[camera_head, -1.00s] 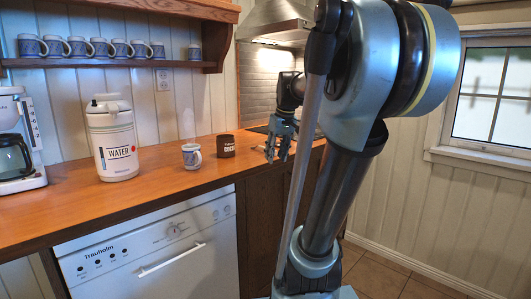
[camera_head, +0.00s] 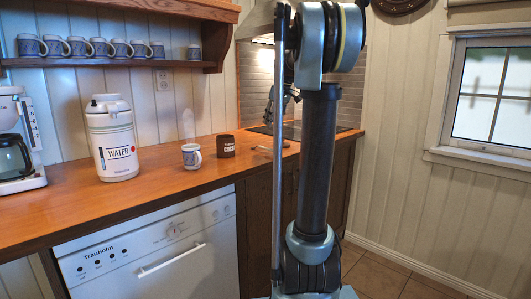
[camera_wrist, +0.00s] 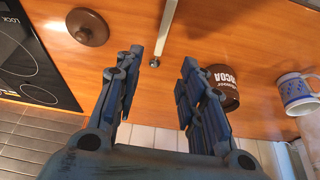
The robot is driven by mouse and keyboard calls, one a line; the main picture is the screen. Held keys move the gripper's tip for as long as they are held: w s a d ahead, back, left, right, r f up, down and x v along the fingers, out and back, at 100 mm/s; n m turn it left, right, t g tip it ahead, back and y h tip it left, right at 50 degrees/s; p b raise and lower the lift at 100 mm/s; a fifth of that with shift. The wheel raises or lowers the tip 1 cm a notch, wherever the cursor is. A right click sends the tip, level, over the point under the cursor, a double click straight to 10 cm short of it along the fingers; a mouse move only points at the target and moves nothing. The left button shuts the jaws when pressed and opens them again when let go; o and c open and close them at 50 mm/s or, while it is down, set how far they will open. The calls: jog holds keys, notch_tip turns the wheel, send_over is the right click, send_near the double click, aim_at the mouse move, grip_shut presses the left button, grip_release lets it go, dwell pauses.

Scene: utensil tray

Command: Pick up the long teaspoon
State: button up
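My gripper (camera_wrist: 163,88) is open in the wrist view, its two dark blue fingers spread apart with nothing held between them. A long, thin, pale strip (camera_wrist: 168,28) shows over the wooden counter beyond the fingertips, with a small metallic end (camera_wrist: 155,62) near the gap. It looks like the long teaspoon, but I cannot tell for certain. In the head view my arm hides most of my gripper and part of the counter behind it, and I cannot make out the spoon clearly there.
A brown cocoa jar (camera_head: 226,145) and a patterned mug (camera_head: 192,156) stand on the counter (camera_head: 70,200). A water jug (camera_head: 112,140) and coffee maker (camera_head: 20,145) are further left. A round brown lid (camera_wrist: 88,27) lies beside the black stove top (camera_wrist: 30,60).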

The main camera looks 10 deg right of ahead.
jog(key=x, duration=1.4)
grip_shut()
